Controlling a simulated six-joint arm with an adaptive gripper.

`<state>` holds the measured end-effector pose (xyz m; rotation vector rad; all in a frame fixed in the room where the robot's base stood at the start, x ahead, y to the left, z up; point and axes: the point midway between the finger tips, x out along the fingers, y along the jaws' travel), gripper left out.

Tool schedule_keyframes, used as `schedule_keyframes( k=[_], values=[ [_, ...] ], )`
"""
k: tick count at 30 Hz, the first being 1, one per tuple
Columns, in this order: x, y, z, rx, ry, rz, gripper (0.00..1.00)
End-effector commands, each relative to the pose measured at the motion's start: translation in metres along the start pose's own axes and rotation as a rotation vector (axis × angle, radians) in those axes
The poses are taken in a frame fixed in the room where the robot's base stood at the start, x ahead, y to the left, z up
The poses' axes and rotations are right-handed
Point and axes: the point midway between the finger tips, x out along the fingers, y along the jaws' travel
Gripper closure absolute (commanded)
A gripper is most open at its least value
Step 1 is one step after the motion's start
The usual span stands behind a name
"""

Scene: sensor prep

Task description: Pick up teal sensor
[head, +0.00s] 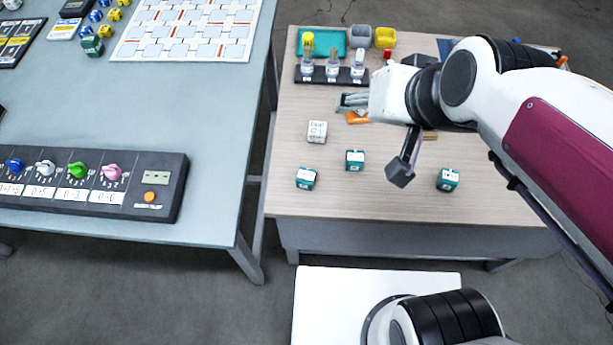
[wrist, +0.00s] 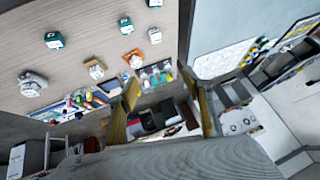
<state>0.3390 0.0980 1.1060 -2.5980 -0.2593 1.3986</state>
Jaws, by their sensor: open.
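Three small teal cubes with white labels on top lie on the wood-topped table: one at left (head: 306,178), one in the middle (head: 355,160) and one at right (head: 447,179). In the wrist view they show near the top as the left cube (wrist: 154,2), the middle cube (wrist: 125,26) and the right cube (wrist: 54,40). A white labelled cube (head: 317,131) sits behind them. My gripper (head: 352,102) is above the back of the table, apart from the cubes. Its fingers (wrist: 164,112) are apart and empty in the wrist view.
An orange item (head: 357,118) lies under my gripper. The table front is mostly clear. A control panel (head: 150,190) is on the left table.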

Motion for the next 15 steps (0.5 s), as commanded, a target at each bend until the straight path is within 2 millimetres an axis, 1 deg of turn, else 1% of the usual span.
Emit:
schedule_keyframes(
  k=[1, 3, 9, 15],
  values=[
    [0.010, -0.009, -0.004, 0.009, 0.001, -0.019, 0.49],
    [0.021, -0.021, -0.011, 0.027, 0.012, -0.042, 0.49],
    [0.055, -0.052, -0.026, 0.082, 0.038, -0.093, 0.49],
    [0.089, -0.079, -0.035, 0.142, 0.064, -0.121, 0.49]
  ],
)
